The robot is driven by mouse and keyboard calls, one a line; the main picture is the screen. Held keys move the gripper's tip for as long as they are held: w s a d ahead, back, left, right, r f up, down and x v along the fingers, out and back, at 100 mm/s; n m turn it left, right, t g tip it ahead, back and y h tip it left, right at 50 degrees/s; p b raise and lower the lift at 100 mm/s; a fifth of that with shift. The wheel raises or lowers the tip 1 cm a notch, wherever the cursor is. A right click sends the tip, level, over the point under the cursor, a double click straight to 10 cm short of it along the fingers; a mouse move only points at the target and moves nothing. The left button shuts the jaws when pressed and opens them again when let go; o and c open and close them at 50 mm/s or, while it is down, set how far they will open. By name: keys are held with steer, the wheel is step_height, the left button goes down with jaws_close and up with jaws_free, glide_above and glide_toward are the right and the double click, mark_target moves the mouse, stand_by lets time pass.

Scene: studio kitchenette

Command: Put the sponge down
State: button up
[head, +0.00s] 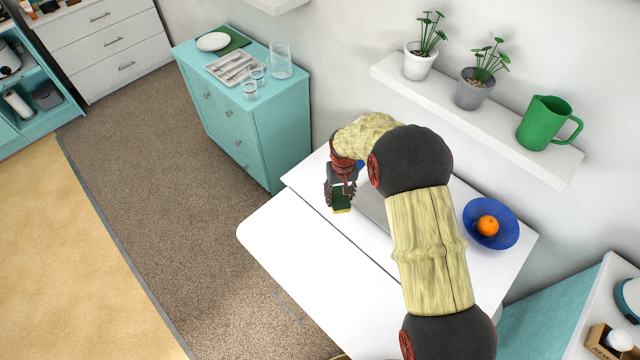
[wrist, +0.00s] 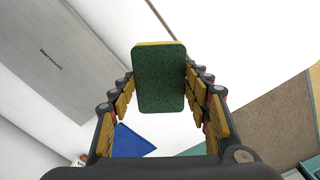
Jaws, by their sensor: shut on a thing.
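The sponge (head: 342,198) is a small block with a dark green face and a yellow side. It is held at the tip of my gripper (head: 341,190) over the white table (head: 290,245), near its far left part. In the wrist view the sponge (wrist: 159,78) sits between the two fingers of my gripper (wrist: 160,90), which are shut on it. The white table surface shows beyond it. I cannot tell whether the sponge touches the table.
A grey laptop-like slab (wrist: 60,55) lies on the table, partly behind my arm in the head view. A blue bowl (head: 508,236) with an orange (head: 487,226) stands at the right. A blue item (wrist: 128,142) lies near the gripper. The table's front left is clear.

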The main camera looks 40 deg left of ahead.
steer(key=a+n, duration=0.1)
steer(key=a+r+n, duration=0.1)
steer(key=s+a+n, duration=0.1)
steer(key=n, duration=0.1)
steer(key=shift+a+r, duration=0.2)
steer(key=w+a+f+n, duration=0.2)
steer(key=w+a+n, duration=0.1)
steer(key=n, duration=0.1)
steer(key=w+a+f+n, duration=0.2)
steer(key=w+a+n, duration=0.1)
steer(key=n, duration=0.1)
steer(key=w+a+f+n+b, duration=0.1)
steer(key=w+a+f+n, duration=0.1)
steer(key=a+n, duration=0.2)
steer(key=shift+w+f, duration=0.25)
steer(key=shift+w, duration=0.15)
steer(key=shift+w+a+f, duration=0.15)
steer(key=shift+w+f, duration=0.05)
steer(key=shift+f, duration=0.2)
steer(key=shift+f+b, duration=0.3)
steer(key=shift+f, duration=1.2)
steer(key=shift+f+b, duration=0.2)
steer(key=shift+b, duration=0.1)
steer(key=o, duration=1.1)
